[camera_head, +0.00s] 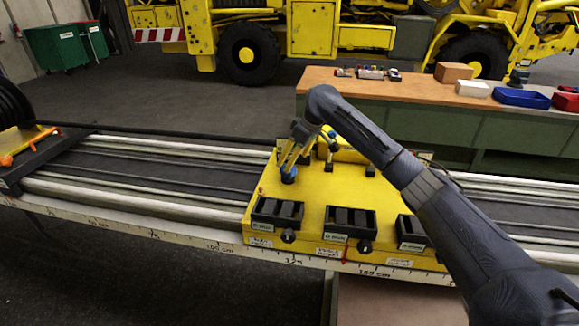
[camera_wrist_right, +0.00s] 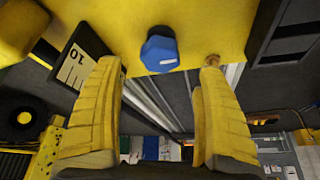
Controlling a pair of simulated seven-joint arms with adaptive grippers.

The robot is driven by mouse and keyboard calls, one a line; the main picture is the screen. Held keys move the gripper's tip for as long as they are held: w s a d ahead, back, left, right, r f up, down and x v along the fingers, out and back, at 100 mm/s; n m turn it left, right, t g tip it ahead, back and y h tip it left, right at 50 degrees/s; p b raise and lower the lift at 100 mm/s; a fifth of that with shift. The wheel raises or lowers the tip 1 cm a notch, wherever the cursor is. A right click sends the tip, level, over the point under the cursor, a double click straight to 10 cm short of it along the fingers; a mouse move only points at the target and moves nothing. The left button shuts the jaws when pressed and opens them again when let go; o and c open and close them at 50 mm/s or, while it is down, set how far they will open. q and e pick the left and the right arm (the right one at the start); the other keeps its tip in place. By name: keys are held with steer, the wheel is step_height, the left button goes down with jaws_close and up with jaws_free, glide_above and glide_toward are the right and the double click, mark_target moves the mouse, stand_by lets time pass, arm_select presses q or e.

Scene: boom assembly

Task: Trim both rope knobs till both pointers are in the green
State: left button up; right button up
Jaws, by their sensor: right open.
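A yellow carriage (camera_head: 320,188) sits across the rails. One blue knob (camera_head: 289,174) stands near its left edge, right below my right gripper (camera_head: 291,158). A second blue part (camera_head: 330,136), perhaps the other knob, shows further back, partly behind my arm. In the right wrist view, my right gripper (camera_wrist_right: 160,72) is open, with a yellow finger on each side of a blue hexagonal knob (camera_wrist_right: 160,50), not closed on it. A white scale plate marked 10 (camera_wrist_right: 75,72) lies beside the left finger. No pointer or green zone can be made out. My left gripper is not in view.
Several black boxes (camera_head: 278,212) line the carriage's front edge, above a measuring scale (camera_head: 200,239). My right arm covers the carriage's right part. A workbench (camera_head: 420,88) with small bins stands behind. A black reel (camera_head: 12,105) is at far left.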

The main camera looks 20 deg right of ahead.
steer(key=v, duration=0.6)
steer(key=shift+r, duration=0.2)
